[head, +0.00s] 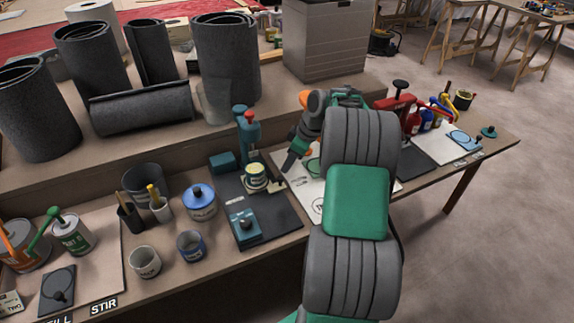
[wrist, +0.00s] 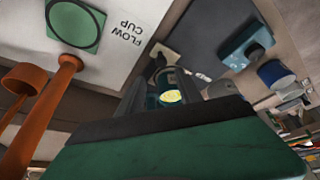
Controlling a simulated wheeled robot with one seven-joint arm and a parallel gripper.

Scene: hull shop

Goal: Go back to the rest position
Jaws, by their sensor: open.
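My gripper (head: 290,163) is open and empty above the near bench, left of my arm's grey and green links. In the wrist view its fingers (wrist: 172,84) point toward a small green-banded can with yellowish contents (wrist: 170,96), which shows beyond and between them. In the head view that can (head: 257,177) stands on a dark mat (head: 278,212), a little left of the fingertips and apart from them. My wrist and arm hide part of the bench behind them.
A teal stand (head: 248,130) and a teal box (head: 245,226) are close on the left. A white flow cup board (wrist: 110,35) lies beside the mat, with an orange post (wrist: 45,110) near my gripper. Open floor (head: 480,240) is at right.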

